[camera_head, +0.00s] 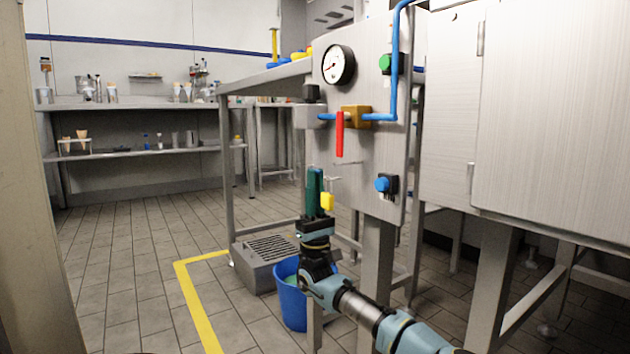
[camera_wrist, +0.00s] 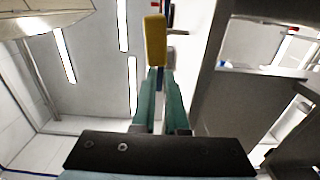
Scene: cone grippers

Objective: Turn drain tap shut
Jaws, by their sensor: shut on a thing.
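The drain tap shows as a yellow handle (camera_head: 327,201) low on the left edge of the steel panel; its stem is hidden in the head view. In the wrist view the yellow handle (camera_wrist: 155,40) stands straight ahead, upright in the picture, just past the green fingertips. My gripper (camera_head: 315,174) points upward beside the handle.
The steel panel (camera_head: 368,160) carries a gauge (camera_head: 338,65), a brass valve (camera_head: 356,116) with a red lever (camera_head: 340,135) hanging down, a green button (camera_head: 385,63) and a blue knob (camera_head: 382,185). A blue bucket (camera_head: 290,300) and floor drain box (camera_head: 262,270) stand below. Floor at left is clear.

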